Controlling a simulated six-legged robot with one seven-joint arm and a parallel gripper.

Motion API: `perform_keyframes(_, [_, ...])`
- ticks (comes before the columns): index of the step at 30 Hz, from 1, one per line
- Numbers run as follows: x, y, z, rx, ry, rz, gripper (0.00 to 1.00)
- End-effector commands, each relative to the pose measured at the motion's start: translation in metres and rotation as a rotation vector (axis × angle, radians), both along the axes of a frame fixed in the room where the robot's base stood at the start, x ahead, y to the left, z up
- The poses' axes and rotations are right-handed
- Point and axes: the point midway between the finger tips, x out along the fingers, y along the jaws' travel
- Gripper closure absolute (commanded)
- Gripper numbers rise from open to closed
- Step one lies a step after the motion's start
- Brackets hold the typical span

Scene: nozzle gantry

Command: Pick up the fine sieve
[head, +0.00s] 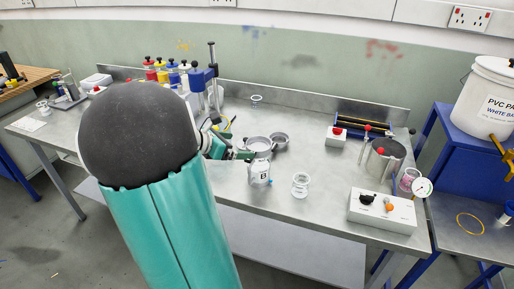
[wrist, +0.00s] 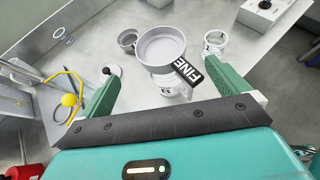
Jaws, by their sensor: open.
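The fine sieve (wrist: 160,47) is a round grey pan with a black tag reading FINE (wrist: 188,71) on the side toward my gripper. It also shows in the head view (head: 258,144). It overlaps the top of a clear jar marked B (head: 260,173), which also shows in the wrist view (wrist: 168,86); I cannot tell whether it rests on the jar. My gripper (wrist: 162,70) is open, its green fingers spread left and right of the sieve's tag and the jar. Nothing is held between them. In the head view my gripper (head: 244,154) is just left of the sieve.
A smaller grey pan (head: 280,140) stands close right of the sieve. A clear glass jar (head: 300,185) stands to the right. A yellow-balled item (wrist: 69,100) is near my left finger in the wrist view. A control box (head: 381,209) is farther right, with bare bench between.

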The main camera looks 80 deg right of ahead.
Motion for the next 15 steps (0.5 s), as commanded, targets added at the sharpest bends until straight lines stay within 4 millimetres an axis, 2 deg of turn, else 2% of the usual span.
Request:
perform_keyframes(8, [-0.012, -0.014, -0.010, 0.001, 0.001, -0.002, 0.00])
perform_keyframes(15, [-0.031, -0.038, -0.025, 0.000, -0.001, -0.003, 0.00])
